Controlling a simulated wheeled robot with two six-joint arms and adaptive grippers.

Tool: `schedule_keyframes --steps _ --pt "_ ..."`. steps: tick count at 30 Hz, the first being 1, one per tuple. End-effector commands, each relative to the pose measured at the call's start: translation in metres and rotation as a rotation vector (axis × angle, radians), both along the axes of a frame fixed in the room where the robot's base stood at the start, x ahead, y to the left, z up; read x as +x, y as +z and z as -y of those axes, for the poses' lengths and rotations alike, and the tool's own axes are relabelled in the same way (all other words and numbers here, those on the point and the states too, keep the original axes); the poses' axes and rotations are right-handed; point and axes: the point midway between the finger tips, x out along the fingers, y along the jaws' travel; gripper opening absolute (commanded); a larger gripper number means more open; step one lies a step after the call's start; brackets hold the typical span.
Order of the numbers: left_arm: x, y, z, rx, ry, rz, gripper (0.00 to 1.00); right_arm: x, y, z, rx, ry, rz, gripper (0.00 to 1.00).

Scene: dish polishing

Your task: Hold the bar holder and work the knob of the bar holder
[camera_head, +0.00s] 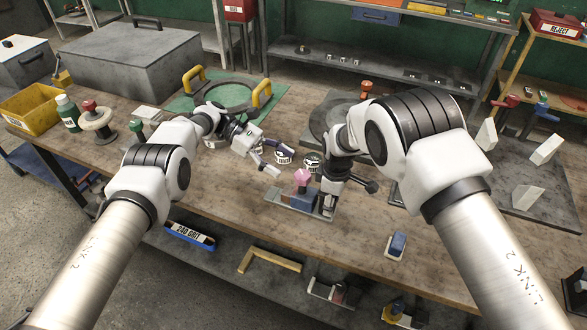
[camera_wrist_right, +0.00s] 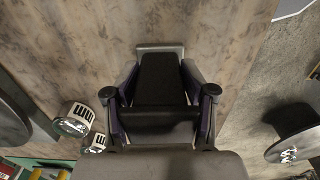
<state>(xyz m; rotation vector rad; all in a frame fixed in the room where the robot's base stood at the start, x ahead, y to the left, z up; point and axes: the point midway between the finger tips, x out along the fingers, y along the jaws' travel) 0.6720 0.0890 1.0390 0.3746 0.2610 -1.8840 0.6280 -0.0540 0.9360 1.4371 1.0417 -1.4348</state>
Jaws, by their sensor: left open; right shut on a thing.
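The bar holder (camera_head: 284,199), which I take to be the low grey metal piece, lies near the front edge of the bench, with a pink faceted piece and a blue part on it. My right gripper (camera_head: 326,203) comes down at its right end and is shut on it. In the right wrist view a dark block (camera_wrist_right: 158,80) sits between the purple-sided fingers of that gripper. My left gripper (camera_head: 273,158) is open and empty, behind and left of the holder, apart from it. I cannot tell which part is the knob; the right arm hides some of the holder.
A green mat (camera_head: 187,103) with a yellow-handled ring lies further back. A blue-topped block (camera_head: 397,244) lies to the right, near the front edge. Bare wood (camera_head: 225,185) is free left of the holder.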

Motion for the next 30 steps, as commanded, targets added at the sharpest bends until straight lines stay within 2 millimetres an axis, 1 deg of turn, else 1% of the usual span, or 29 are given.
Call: schedule_keyframes --steps 3,10,13,14,15,17,21,24,27,29,30 --pt "0.001 0.001 -0.005 0.000 -0.001 0.001 0.69 -0.001 -0.002 0.000 -0.001 -0.001 -0.003 0.22" --pt "0.001 0.002 -0.005 -0.001 -0.003 0.005 0.69 -0.001 -0.002 0.000 -0.001 -0.001 -0.004 0.22" --pt "0.004 0.002 -0.003 -0.025 -0.016 0.069 0.69 -0.001 -0.002 0.000 -0.001 -0.001 -0.004 0.22" --pt "0.004 0.000 -0.001 -0.050 -0.016 0.093 0.69 -0.001 -0.002 0.000 -0.001 -0.001 -0.004 0.22" --pt "0.000 -0.008 0.002 -0.098 -0.008 0.109 0.69 -0.001 -0.002 0.000 -0.001 -0.001 -0.004 0.22" --pt "-0.007 -0.021 0.003 -0.168 0.029 0.112 0.69 -0.001 -0.002 0.000 -0.001 -0.001 -0.004 0.22" --pt "-0.022 -0.041 -0.011 -0.300 0.198 0.089 0.69 -0.002 -0.002 0.000 -0.001 -0.001 -0.004 0.22" --pt "-0.033 -0.048 -0.027 -0.351 0.339 0.051 0.69 -0.002 -0.002 0.000 -0.001 -0.001 -0.004 0.22" --pt "-0.043 -0.049 -0.042 -0.376 0.453 -0.006 0.69 -0.001 -0.002 0.000 -0.001 -0.001 -0.004 0.22" --pt "-0.047 -0.046 -0.049 -0.384 0.497 -0.042 0.69 -0.001 -0.002 0.000 -0.001 -0.001 -0.004 0.22" --pt "-0.049 -0.042 -0.053 -0.390 0.514 -0.053 0.69 -0.001 -0.002 0.000 -0.001 -0.001 -0.004 0.22"
